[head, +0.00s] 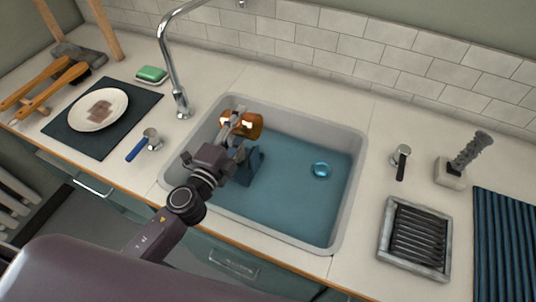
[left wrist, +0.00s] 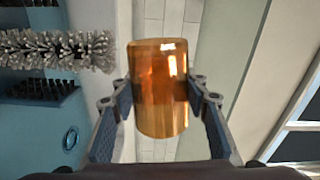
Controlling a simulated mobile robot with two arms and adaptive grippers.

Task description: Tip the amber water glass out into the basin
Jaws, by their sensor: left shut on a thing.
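The amber water glass (head: 250,122) is held over the far left part of the basin (head: 350,183) in the head view. It looks tipped well over from upright there, partly hidden by the fingers. My left gripper (head: 232,130) is shut on it. In the left wrist view the amber glass (left wrist: 160,95) sits between the two fingers, one on each side. Whether any water is in it or running out cannot be told. The basin has a blue-teal inside with a round blue ring (head: 321,170). My right gripper is not in view.
The chrome tap (head: 177,75) stands behind the basin to the left. A blue-handled lever (head: 137,149), a dark mat with a plate (head: 99,110) and wooden-handled brushes lie left. A drain rack (head: 416,237) and a brush in a holder (head: 452,173) stand right.

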